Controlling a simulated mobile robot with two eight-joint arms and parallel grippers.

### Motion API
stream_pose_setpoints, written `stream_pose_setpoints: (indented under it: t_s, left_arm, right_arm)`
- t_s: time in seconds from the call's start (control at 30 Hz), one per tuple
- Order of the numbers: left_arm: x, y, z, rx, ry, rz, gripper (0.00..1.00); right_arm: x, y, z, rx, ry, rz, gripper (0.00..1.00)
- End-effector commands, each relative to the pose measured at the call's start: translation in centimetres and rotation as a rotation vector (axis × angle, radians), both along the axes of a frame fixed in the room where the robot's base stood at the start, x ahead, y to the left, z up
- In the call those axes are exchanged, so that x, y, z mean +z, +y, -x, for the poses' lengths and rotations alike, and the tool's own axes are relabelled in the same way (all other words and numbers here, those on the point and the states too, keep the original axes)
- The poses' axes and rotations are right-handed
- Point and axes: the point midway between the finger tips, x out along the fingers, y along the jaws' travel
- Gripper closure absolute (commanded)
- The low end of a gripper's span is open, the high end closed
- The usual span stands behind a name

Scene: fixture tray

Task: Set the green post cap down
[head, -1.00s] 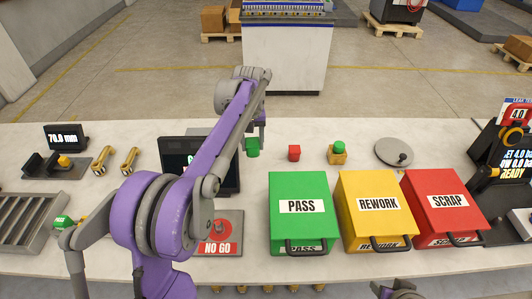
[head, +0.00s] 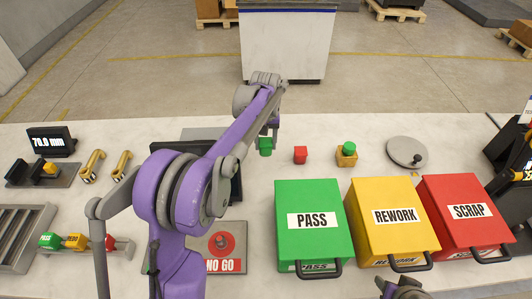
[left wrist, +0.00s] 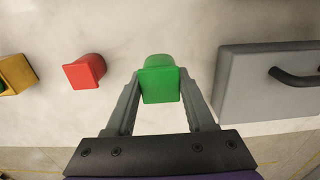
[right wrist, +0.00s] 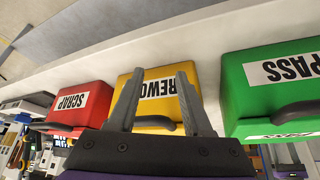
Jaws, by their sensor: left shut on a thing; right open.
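The green post cap (head: 265,147) is in the jaws of my left gripper (head: 268,140), left of the red cap (head: 300,155). In the left wrist view the green cap (left wrist: 160,85) sits between the two fingers, over the pale bench top. I cannot tell whether its underside touches the bench. The red cap (left wrist: 85,72) lies apart from it there. My right gripper (head: 398,290) shows only partly at the bottom edge of the head view. In the right wrist view it (right wrist: 160,75) is open and empty, in front of the yellow REWORK box (right wrist: 150,88).
A yellow block with a green top (head: 347,157) and a grey round plate (head: 407,152) stand right of the red cap. The PASS (head: 312,250), REWORK (head: 392,240) and SCRAP (head: 470,235) boxes line the front. A dark screen (head: 236,180) is partly hidden behind my left arm.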

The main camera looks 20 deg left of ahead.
Motion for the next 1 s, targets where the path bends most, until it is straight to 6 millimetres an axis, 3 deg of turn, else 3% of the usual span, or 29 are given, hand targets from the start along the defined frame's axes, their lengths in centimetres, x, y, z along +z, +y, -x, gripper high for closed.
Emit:
stream_pose_setpoints:
  t_s: [0.4, 0.77, 0.8, 0.97, 1.0]
  left_arm:
    - [-4.4, 0.0, -0.1, 0.000, 0.000, 0.000, 0.99]
    - [-4.9, 0.0, 0.0, 0.000, 0.000, 0.000, 0.99]
    - [-5.0, 0.0, 0.0, 0.000, 0.000, 0.000, 0.44]
    - [-4.9, 0.0, 0.0, 0.000, 0.000, 0.000, 0.16]
    - [-4.9, 0.0, 0.0, 0.000, 0.000, 0.000, 0.16]
  right_arm:
    - [-0.1, 0.0, 0.0, 0.000, 0.001, 0.000, 0.50]
    - [-0.4, 0.0, 0.2, 0.000, 0.003, 0.000, 0.50]
    - [-0.4, 0.0, 0.2, 0.000, 0.003, 0.000, 0.50]
    - [-0.3, 0.0, 0.1, 0.000, 0.003, 0.000, 0.50]
    - [-0.3, 0.0, 0.1, 0.000, 0.003, 0.000, 0.50]
